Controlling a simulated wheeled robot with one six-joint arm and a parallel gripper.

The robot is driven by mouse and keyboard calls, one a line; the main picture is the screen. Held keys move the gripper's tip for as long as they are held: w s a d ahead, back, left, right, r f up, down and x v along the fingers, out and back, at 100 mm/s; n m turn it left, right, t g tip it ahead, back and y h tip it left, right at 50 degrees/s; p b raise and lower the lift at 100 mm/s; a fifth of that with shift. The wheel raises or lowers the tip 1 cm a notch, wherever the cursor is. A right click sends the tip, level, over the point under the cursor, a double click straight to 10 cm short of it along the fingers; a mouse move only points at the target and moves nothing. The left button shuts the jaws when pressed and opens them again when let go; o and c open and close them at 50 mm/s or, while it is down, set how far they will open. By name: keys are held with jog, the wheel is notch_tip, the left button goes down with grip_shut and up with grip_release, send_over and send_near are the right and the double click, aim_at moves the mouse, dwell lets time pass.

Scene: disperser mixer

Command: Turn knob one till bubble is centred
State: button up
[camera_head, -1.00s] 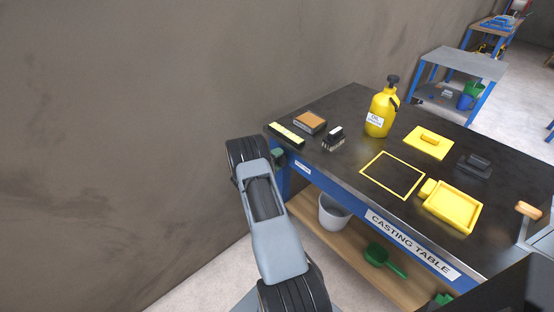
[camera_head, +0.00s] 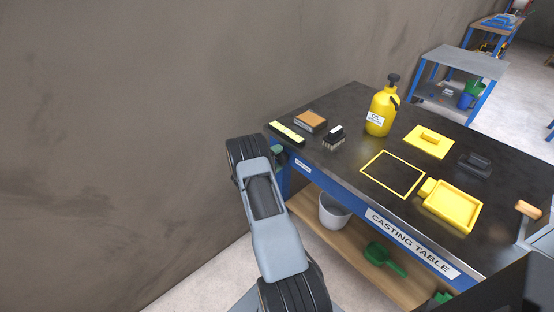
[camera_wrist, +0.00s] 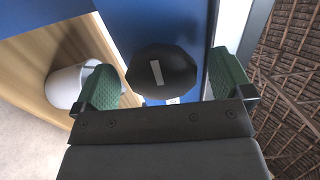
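A black knob (camera_wrist: 160,76) with a white line mark shows in the wrist view, on the blue side of the casting table (camera_head: 330,190). My gripper (camera_wrist: 163,84) is open, with one green finger to the left of the knob and one to the right. I cannot tell whether the fingers touch the knob. In the head view my gripper (camera_head: 278,154) is mostly hidden behind my arm at the table's near left corner, and the knob is hidden. A yellow and black bar, perhaps a spirit level (camera_head: 287,133), lies on that corner. Its bubble is too small to make out.
On the table stand a yellow oil sprayer (camera_head: 381,108), a brush (camera_head: 333,138), an orange-topped block (camera_head: 310,121) and a yellow tray (camera_head: 452,205). A white bucket (camera_head: 333,211) and a green scoop (camera_head: 384,258) are on the lower shelf. A bare wall (camera_head: 120,120) is at left.

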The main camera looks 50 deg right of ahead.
jog(key=w+a, duration=0.1)
jog(key=a, duration=1.2)
jog(key=shift+a, duration=0.4)
